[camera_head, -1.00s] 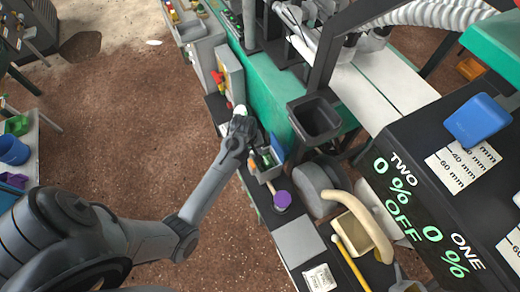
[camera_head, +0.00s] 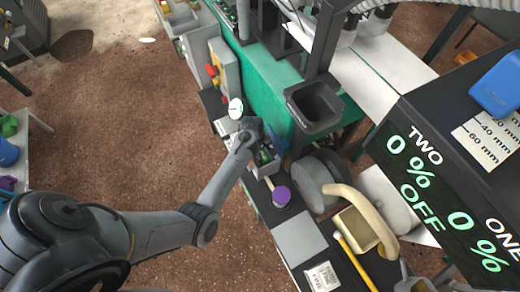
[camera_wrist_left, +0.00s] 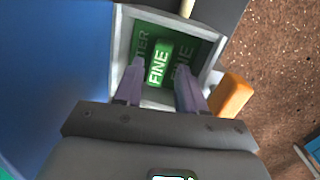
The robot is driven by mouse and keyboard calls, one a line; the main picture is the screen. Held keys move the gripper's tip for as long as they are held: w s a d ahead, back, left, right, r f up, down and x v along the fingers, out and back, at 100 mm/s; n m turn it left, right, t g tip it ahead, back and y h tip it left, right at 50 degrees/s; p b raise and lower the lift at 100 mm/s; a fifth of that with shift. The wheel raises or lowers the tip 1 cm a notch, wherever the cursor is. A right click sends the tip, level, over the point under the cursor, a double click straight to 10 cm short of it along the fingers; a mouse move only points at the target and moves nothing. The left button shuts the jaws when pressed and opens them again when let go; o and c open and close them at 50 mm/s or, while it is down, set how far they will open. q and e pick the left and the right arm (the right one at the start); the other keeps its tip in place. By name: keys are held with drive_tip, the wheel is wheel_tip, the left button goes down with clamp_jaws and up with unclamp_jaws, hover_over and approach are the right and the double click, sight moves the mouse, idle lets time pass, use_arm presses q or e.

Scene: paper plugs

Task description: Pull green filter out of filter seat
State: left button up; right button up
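The filter seat is a light grey open box (camera_wrist_left: 119,45), with green filter pieces lettered in white inside it. A bright green filter marked FINE (camera_wrist_left: 160,64) stands up between my left gripper's fingers (camera_wrist_left: 160,76) in the left wrist view. The fingers are apart, one on each side of it, with a gap visible. My right gripper is not in view.
A blue panel (camera_wrist_left: 55,70) stands beside the seat. An orange block (camera_wrist_left: 232,95) is at its other side. A purple-topped handle (camera_head: 281,196) and a white round gauge (camera_head: 236,108) are close by. A dark square hopper (camera_head: 314,106) rises to the right.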

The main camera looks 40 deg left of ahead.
use_arm(q)
drive_tip(key=shift+w+d+f+b, duration=0.15)
drive_tip(key=shift+f+b, duration=0.15)
drive_tip(key=shift+f, duration=0.55)
drive_tip(key=shift+c, duration=0.3)
clamp_jaws()
